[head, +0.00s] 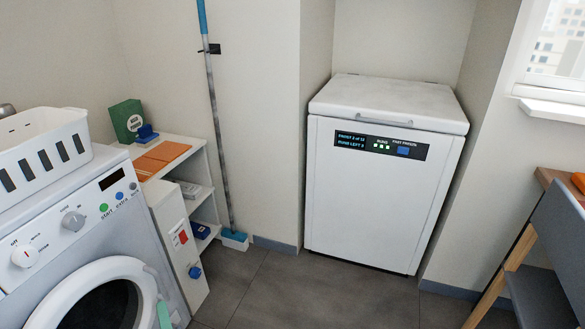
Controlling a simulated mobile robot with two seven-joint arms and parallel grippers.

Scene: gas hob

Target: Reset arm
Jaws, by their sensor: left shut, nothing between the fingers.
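Only a small, rounded dark grey piece shows at the far left edge, above the white basket. It appears to be the end of my left gripper (6,110). It is shut with nothing in it, and most of it and its arm are out of view. It is near the basket's back rim; I cannot tell whether they touch. My right gripper is not in view.
The white slotted basket (42,143) stands on the washing machine (105,215). A low shelf (200,157) holds a green box (127,121). A closed white chest freezer (375,205) stands behind. A wooden-legged table (505,260) is at right. The middle floor (310,295) is clear.

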